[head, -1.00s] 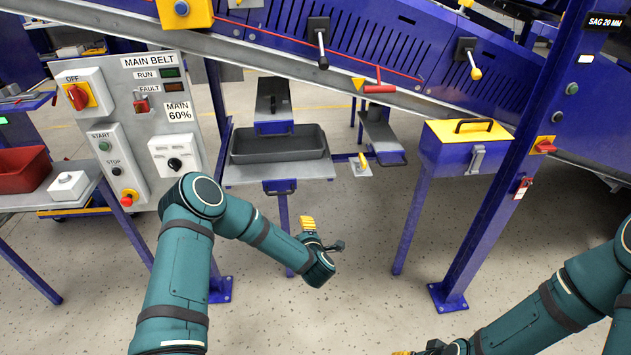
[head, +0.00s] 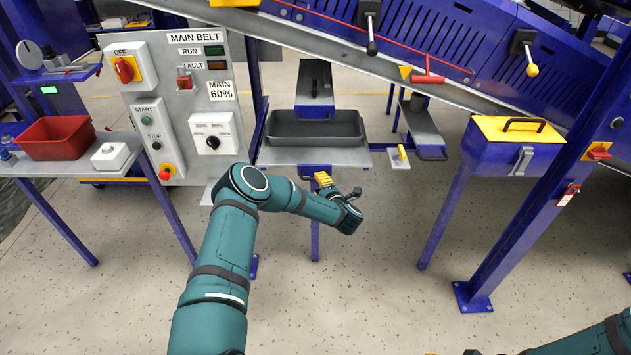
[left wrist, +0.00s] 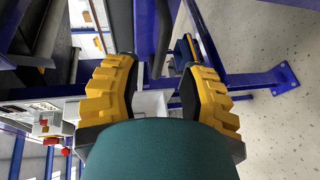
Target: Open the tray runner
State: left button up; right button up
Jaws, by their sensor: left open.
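The tray runner is a grey metal shelf (head: 270,157) on a blue frame, with a dark grey tray (head: 318,140) on it. Its front handle (head: 296,172) is partly hidden behind my left gripper. My left gripper (head: 322,180) is at the front edge of the runner, its yellow fingers just below the handle. In the left wrist view the gripper (left wrist: 160,68) is open, with a dark curved bar (left wrist: 163,40) seen beyond and between the fingertips. I cannot tell whether they touch it. Of my right gripper only a sliver shows at the bottom edge.
A small yellow lever (head: 402,152) stands on a plate right of the runner. A control panel (head: 180,110) stands at left, beside a table with a red bin (head: 57,138). A blue box with yellow lid (head: 515,131) and a blue post (head: 530,215) are at right.

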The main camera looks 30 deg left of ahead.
pick_arm(q)
jog(key=shift+x, duration=2.1)
grip_shut()
